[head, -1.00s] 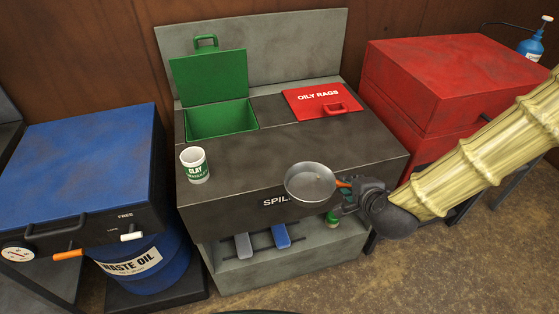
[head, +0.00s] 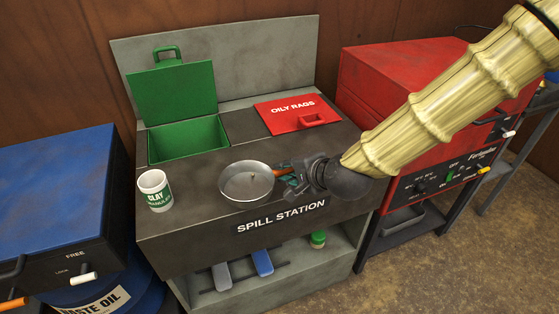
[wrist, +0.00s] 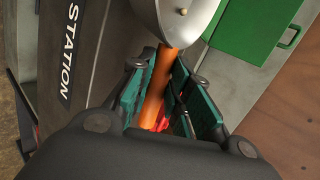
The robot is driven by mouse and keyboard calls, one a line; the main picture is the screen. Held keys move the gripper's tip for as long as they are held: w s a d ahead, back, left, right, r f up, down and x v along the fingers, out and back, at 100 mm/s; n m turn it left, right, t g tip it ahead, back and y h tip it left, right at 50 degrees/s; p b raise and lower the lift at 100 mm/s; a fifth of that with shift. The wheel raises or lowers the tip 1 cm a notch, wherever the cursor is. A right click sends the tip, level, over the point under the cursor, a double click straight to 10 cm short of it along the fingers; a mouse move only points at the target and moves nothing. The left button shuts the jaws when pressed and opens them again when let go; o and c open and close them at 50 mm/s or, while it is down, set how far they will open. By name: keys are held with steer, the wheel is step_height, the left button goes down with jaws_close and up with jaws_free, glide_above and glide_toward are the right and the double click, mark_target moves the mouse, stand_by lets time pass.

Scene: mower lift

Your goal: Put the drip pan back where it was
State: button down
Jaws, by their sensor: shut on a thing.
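The drip pan (head: 247,182) is a round, shallow grey metal pan with an orange handle (wrist: 157,88). It is at the front of the dark spill station top (head: 190,225); I cannot tell whether it touches the surface. My gripper (head: 300,176) comes in from the right and is shut on the pan's handle.
A white and green clay can (head: 155,190) stands left of the pan. Behind are an open green-lidded bin (head: 187,138) and a red oily rags lid (head: 297,113). A blue waste oil unit (head: 60,190) is left, a red machine (head: 400,80) right. The station's front right top is clear.

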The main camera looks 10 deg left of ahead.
steer(key=w+a, duration=0.1)
steer(key=w, duration=0.1)
steer(key=w+a, duration=0.1)
steer(key=w, duration=0.2)
steer(key=w+a+f, duration=0.1)
steer(key=w, duration=0.2)
steer(key=shift+w+p, duration=0.1)
steer(key=shift+p, duration=0.3)
steer(key=shift+f, duration=1.75)
steer(key=shift+r, duration=0.1)
steer(key=c, duration=1.4)
jaws_free()
steer(key=shift+o, duration=0.3)
steer(key=v, duration=1.2)
